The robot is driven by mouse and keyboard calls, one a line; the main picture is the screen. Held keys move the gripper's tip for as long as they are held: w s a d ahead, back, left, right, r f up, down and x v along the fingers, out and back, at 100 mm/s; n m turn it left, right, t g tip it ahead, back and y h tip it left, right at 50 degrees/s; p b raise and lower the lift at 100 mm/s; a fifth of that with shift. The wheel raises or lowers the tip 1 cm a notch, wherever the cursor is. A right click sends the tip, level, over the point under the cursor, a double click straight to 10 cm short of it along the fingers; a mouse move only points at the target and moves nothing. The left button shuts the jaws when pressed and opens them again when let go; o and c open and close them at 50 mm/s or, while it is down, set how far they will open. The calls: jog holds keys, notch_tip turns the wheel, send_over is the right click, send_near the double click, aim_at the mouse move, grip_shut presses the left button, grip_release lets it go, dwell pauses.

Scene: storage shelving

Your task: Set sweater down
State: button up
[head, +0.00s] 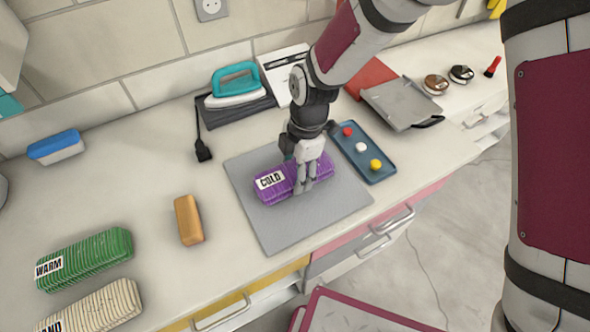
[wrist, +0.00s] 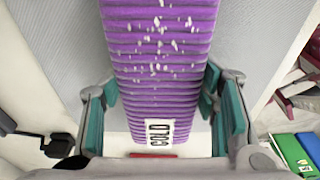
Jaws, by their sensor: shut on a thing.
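The sweater (head: 272,188) is a purple ribbed roll with a white label reading COLD. It lies over the grey mat (head: 330,216) in the head view; I cannot tell whether it touches the mat or sits just above it. My gripper (head: 306,178) comes down from above and is shut across the roll near its right part. In the wrist view, the sweater (wrist: 160,60) runs between the teal finger pads, with white flecks on its surface and the label at the near end. The underside of the sweater is hidden.
A blue tray (head: 375,172) with red, white and yellow knobs stands just right of the mat. A tan block (head: 188,220), a green WARM roll (head: 95,255) and a beige roll (head: 105,305) lie left. An iron (head: 234,88) stands behind. The counter's front edge is near the mat.

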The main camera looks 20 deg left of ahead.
jog(key=shift+f, duration=0.1)
jog(key=o, duration=1.4)
jog(key=shift+c, duration=0.2)
notch_tip(320, 180, up, 12)
jog(key=w+d+b, duration=0.1)
jog(key=shift+w, duration=0.2)
jog(key=shift+d, duration=0.1)
